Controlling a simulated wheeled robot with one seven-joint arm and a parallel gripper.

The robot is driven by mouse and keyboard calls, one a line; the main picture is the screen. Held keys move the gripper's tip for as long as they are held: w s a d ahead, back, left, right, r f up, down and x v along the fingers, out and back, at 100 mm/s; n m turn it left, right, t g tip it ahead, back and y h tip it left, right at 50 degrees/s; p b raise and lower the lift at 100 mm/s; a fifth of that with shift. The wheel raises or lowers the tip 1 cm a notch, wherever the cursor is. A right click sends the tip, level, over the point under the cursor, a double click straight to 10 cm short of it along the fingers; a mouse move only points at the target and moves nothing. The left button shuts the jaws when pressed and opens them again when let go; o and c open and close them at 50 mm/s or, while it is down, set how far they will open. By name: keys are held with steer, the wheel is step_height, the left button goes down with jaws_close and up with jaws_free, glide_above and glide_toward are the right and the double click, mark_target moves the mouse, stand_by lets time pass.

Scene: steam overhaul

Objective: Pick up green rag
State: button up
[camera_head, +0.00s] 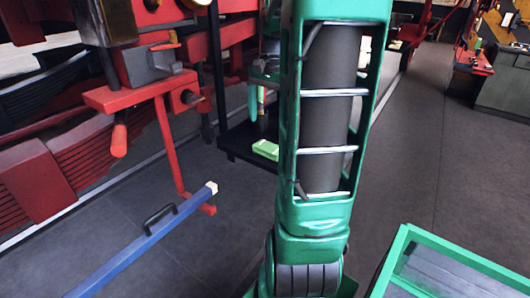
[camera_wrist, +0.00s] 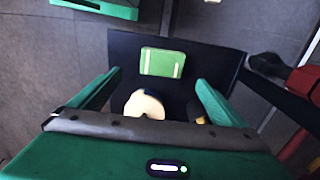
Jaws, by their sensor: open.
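The green rag (camera_head: 265,149) is a flat, folded light-green piece on a low dark platform (camera_head: 232,142). In the wrist view the rag (camera_wrist: 163,62) shows pale stripes and lies on the dark surface, ahead of and between my fingertips. My gripper (camera_wrist: 158,77) is open above the platform, its two green fingers apart, and does not hold the rag. In the head view my arm hides the right part of the platform and much of the gripper.
A cream rounded object (camera_wrist: 145,104) shows between my fingers, nearer the palm than the rag. A red stand (camera_head: 140,92) and a blue bar with a handle (camera_head: 150,240) are at left. A green-framed cart (camera_head: 460,262) is at lower right. Grey floor is clear at right.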

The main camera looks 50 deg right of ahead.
mark_target(269, 146)
steer(key=f, duration=1)
steer(key=shift+w+a, duration=0.15)
steer(key=shift+w, duration=0.1)
steer(key=c, duration=1.2)
